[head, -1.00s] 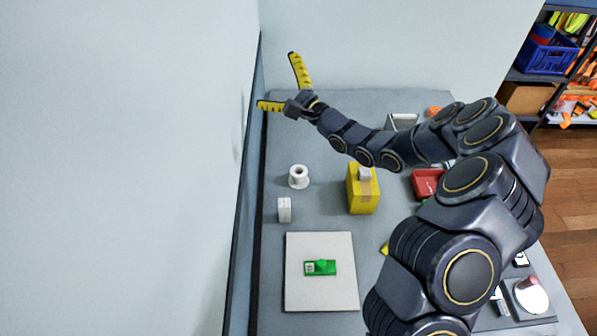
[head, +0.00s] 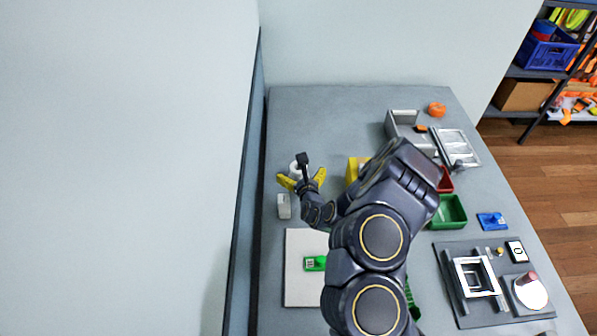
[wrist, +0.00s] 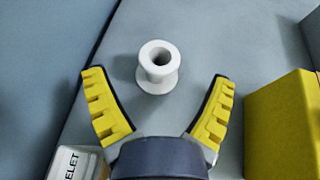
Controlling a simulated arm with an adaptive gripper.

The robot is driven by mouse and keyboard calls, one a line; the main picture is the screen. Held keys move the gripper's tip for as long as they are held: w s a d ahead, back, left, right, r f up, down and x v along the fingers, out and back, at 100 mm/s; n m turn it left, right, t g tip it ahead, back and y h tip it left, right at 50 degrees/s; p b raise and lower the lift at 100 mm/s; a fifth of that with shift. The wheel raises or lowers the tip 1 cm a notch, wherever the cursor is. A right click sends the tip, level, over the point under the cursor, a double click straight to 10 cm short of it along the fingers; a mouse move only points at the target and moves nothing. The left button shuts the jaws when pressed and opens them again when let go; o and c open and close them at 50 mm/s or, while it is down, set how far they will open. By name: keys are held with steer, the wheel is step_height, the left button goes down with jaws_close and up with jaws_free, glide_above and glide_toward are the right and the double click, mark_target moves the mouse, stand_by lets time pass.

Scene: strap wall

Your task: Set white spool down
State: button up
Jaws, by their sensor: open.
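The white spool (wrist: 158,68) stands upright on the grey table in the wrist view, its round hole facing up. In the head view the spool (head: 294,167) is partly hidden behind my gripper. My gripper (wrist: 157,95) is open, with its yellow ridged fingers spread wide, and nothing is between them. The spool lies just beyond the fingertips, centred between them, and is not touched. In the head view my gripper (head: 302,181) is low over the left part of the table, beside the spool.
A white labelled box (wrist: 75,163) is close by the left finger. A yellow box (wrist: 285,125) stands to the right. The wall (head: 200,150) borders the table's left edge. A white board (head: 300,290) with a green part (head: 314,263) lies nearer.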

mark_target(299, 169)
steer(key=x, duration=0.3)
steer(key=shift+w+f, duration=0.1)
steer(key=shift+w+a+f, duration=0.1)
steer(key=shift+w+a, duration=0.05)
steer(key=shift+w, duration=0.6)
steer(key=c, duration=1.2)
